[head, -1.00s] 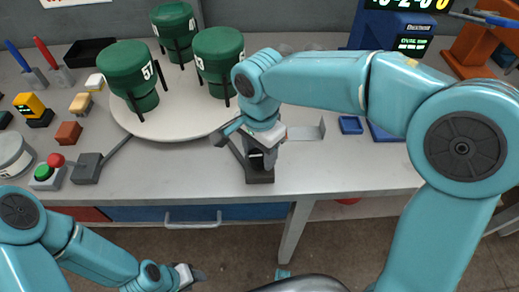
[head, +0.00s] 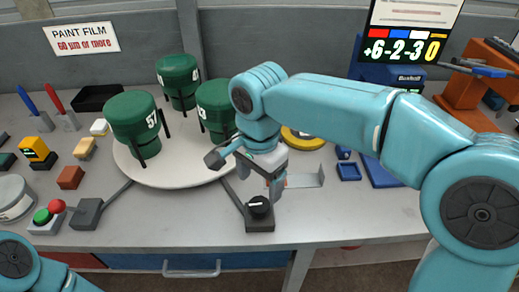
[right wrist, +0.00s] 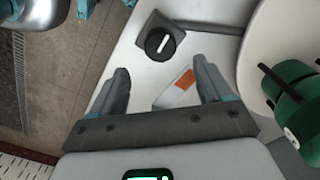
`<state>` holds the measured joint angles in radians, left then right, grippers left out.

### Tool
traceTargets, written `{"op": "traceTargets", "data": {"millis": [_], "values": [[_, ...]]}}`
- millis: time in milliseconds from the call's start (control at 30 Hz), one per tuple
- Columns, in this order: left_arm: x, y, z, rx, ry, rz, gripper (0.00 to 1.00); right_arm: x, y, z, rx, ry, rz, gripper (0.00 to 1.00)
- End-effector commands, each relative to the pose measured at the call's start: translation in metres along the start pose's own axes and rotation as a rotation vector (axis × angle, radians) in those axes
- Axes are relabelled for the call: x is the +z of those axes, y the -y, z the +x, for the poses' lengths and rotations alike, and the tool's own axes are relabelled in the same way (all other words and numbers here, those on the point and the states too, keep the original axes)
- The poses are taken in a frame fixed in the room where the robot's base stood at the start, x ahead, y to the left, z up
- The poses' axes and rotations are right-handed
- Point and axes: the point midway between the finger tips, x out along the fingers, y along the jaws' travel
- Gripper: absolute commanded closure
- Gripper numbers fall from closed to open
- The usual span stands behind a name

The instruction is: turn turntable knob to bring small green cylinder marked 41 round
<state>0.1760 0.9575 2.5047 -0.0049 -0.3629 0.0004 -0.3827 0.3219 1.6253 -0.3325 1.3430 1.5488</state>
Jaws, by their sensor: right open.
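The black knob (head: 259,207) with a white pointer line sits on a dark box at the bench front; it also shows in the right wrist view (right wrist: 160,43). A white round turntable (head: 165,174) bears three green cylinders: one at left (head: 133,122) that seems marked 57, one at the back (head: 179,82), and one at right (head: 214,104) partly hidden by my right arm. I cannot read 41 on any. My right gripper (head: 245,178) is open and empty, above and behind the knob, apart from it. My left gripper is out of view.
A box with a red and a green button (head: 48,215) stands at front left beside another dark box (head: 86,213). Small blocks and a grey round tin (head: 12,197) are at left. The front right bench is clear.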

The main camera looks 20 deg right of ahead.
Motion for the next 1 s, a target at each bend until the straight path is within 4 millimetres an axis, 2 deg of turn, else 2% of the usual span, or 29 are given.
{"op": "traceTargets", "data": {"millis": [33, 200, 400, 833, 1000], "values": [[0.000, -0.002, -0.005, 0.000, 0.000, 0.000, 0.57, 0.001, 0.001, -0.018, -0.005, 0.000, -0.001, 0.21], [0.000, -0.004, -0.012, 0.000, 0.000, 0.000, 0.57, 0.000, 0.001, -0.057, -0.002, 0.000, -0.002, 0.21], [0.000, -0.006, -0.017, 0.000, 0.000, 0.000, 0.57, 0.000, 0.000, -0.083, 0.000, 0.000, -0.001, 0.21], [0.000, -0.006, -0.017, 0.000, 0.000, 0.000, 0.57, 0.000, 0.000, -0.088, 0.002, 0.000, -0.005, 0.21], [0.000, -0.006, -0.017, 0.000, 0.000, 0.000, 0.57, 0.003, 0.004, -0.088, -0.020, 0.014, -0.091, 0.21]]}}
